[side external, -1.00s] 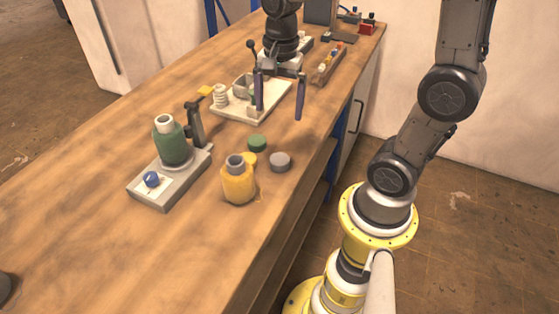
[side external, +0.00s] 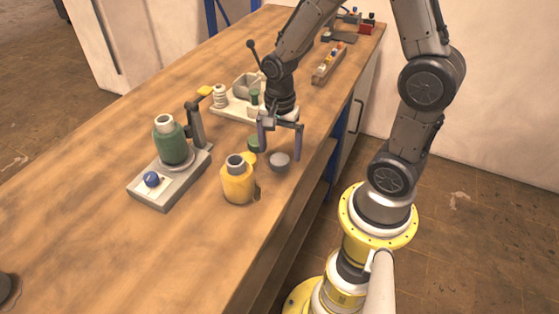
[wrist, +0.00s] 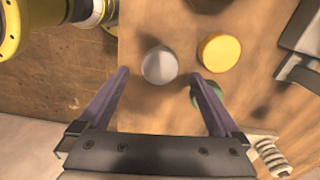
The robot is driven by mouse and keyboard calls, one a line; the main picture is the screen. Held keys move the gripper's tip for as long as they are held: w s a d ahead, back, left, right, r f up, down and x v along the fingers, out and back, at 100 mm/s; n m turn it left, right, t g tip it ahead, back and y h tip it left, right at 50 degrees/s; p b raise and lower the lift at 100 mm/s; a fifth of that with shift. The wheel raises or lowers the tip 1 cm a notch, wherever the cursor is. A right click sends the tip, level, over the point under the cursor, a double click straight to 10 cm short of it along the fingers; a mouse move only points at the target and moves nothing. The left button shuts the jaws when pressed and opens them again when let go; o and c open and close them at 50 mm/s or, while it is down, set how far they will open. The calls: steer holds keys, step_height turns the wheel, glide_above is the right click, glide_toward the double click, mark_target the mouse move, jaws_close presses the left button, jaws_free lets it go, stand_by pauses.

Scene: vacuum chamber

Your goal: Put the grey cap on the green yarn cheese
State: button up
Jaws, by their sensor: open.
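The grey cap (side external: 280,163) lies on the bench near its right edge. It also shows in the wrist view (wrist: 159,65), between the two fingertips. My gripper (side external: 280,153) is open and empty, with its fingers down above the grey cap; I cannot tell the exact height. In the wrist view my gripper (wrist: 160,73) has the cap slightly beyond its tips. The green yarn cheese (side external: 170,146) stands upright on a grey base (side external: 150,195) to the left, with its pale tube end bare on top.
A yellow yarn cheese (side external: 237,185) stands left of the grey cap. A yellow cap (wrist: 219,52) and a partly hidden green cap (wrist: 207,94) lie close by. A black post (side external: 196,125) rises behind the green yarn cheese.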

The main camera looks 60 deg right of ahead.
steer(key=shift+f, duration=1.25)
steer(key=c, duration=1.4)
steer(key=shift+r, duration=0.15)
steer(key=shift+r, duration=0.55)
steer(key=s+a+r, duration=0.3)
steer(key=s+r, duration=0.8)
steer(key=s, duration=0.2)
steer(key=shift+s+r, duration=0.35)
steer(key=shift+s, duration=0.05)
